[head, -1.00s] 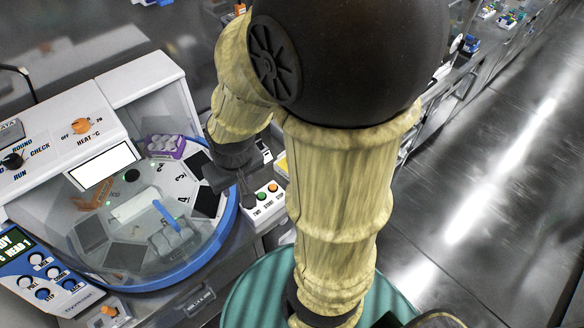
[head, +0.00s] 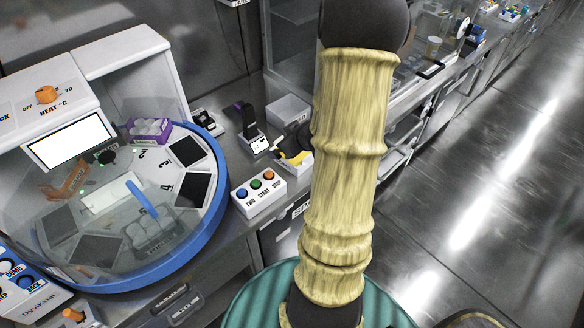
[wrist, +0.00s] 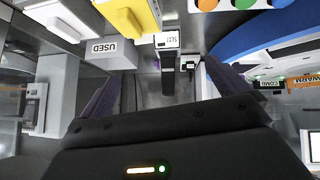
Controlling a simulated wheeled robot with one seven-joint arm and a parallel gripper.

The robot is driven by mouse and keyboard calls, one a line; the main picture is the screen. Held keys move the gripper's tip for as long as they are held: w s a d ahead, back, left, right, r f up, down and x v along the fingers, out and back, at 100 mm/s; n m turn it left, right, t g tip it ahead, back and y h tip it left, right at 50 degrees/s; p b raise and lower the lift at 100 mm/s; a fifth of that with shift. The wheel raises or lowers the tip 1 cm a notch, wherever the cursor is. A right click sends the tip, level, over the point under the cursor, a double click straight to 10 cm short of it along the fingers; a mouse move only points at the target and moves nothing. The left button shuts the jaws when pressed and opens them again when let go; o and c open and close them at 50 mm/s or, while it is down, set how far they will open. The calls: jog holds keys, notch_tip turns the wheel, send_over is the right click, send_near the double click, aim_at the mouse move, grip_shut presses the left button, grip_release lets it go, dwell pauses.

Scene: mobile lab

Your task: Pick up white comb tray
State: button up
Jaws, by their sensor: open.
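I cannot tell for sure which object is the white comb tray. A white slab (head: 112,197) lies in the middle of the round machine (head: 200,228) with the blue rim, under its clear cover. A pale compartmented tray (head: 152,231) sits near the front of the same disc. In the wrist view a small COMB label (wrist: 268,84) shows on the right, upside down. My gripper (wrist: 163,92) is open, with its two dark fingers apart and nothing visible between them. In the head view my arm hides most of it.
A three-button box (head: 258,193) stands right of the machine. Behind it are a dark stand (head: 248,125) and a yellow item (head: 294,160). A grey USED box (wrist: 111,53) shows in the wrist view. A purple rack (head: 148,131) sits on the disc. Open floor (head: 480,190) lies right.

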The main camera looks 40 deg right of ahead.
jog(key=s+d+f+t+b, duration=0.1)
jog(key=d+f+b, duration=0.1)
jog(key=f, duration=0.1)
jog(key=s+d+f+t+y+b, duration=0.1)
jog(key=d+f+b, duration=0.1)
jog(key=f, duration=0.1)
jog(key=s+d+f+t+y+b, duration=0.1)
jog(key=s+d+f+b, duration=0.1)
jog(key=d+f, duration=0.1)
jog(key=shift+f+t+b, duration=0.4)
jog(key=shift+f, duration=0.05)
jog(key=s+d+f+t+b, duration=0.2)
jog(key=s+f+b, duration=0.1)
jog(key=s+b, duration=0.1)
jog(key=t+y+b, duration=0.2)
jog(key=t, duration=0.1)
send_near(306, 159)
jog(key=s+f, duration=0.1)
jog(key=s+d+f, duration=0.1)
jog(key=shift+s+d, duration=0.2)
jog(key=shift+s, duration=0.2)
jog(key=w, duration=0.4)
jog(key=w+a, duration=0.1)
jog(key=w, duration=0.3)
jog(key=w+a, duration=0.1)
jog(key=w, duration=0.3)
jog(key=shift+a, duration=0.1)
